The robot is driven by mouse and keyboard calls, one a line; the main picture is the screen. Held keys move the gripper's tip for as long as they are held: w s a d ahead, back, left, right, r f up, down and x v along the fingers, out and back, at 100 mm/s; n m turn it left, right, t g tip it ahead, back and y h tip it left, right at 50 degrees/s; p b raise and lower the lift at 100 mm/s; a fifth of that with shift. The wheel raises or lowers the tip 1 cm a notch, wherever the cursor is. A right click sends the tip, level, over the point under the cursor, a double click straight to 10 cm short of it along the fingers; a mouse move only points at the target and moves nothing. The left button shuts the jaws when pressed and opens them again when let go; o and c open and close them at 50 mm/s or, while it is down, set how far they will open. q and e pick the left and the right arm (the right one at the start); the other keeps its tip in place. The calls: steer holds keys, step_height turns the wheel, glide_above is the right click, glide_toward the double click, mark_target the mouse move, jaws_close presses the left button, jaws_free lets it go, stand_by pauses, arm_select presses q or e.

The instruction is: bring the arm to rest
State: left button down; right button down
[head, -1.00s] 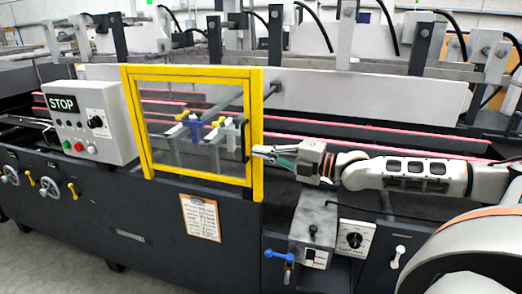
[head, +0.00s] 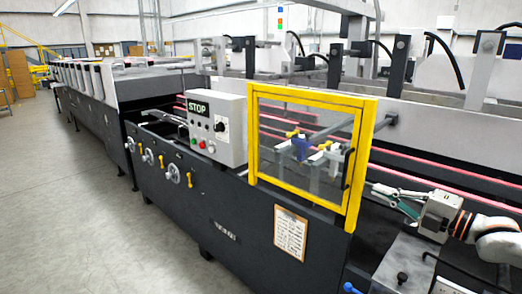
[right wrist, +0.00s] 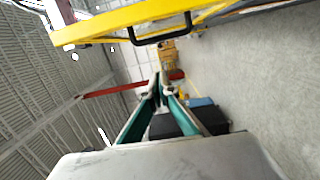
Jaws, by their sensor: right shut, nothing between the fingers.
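My right gripper (head: 392,197) shows at the right of the head view, just right of the yellow-framed guard door (head: 364,150). It is shut and empty, with its fingers pointing left toward the door's edge. In the right wrist view the gripper's green-lined fingers (right wrist: 160,88) meet at their tips. The yellow door frame with its black handle (right wrist: 152,38) crosses the top of that view, apart from the fingers. My left gripper is in neither view.
A grey control box (head: 217,128) reading STOP stands left of the guard door. A clipboard sheet (head: 290,233) hangs on the dark machine front. Open floor (head: 70,190) lies at the left.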

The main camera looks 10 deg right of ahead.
steer(key=s+a+f+m+h, duration=0.1)
steer(key=s+a+f+m, duration=0.15)
steer(key=f, duration=0.55)
steer(key=s+a+f+m+g, duration=0.1)
steer(key=s+a+f+m, duration=0.15)
steer(key=f, duration=0.55)
steer(key=s+a+f+m+h, duration=0.1)
steer(key=s+a+f+m, duration=0.15)
steer(key=f, duration=0.55)
steer(key=s+a+f+m+g+h, duration=0.2)
steer(key=s+a+f+m, duration=0.4)
steer(key=s+f, duration=0.2)
steer(key=s+a+f+m+g+h, duration=0.1)
steer(key=s+a+f+m+h, duration=0.1)
steer(key=s+a+f+m, duration=0.4)
step_height(320, 180, down, 6)
steer(key=s+a, duration=0.1)
steer(key=s, duration=0.1)
steer(key=shift+s+a+r+g, duration=0.2)
steer(key=shift+s+a+g, duration=0.05)
steer(key=shift+s+g, duration=0.15)
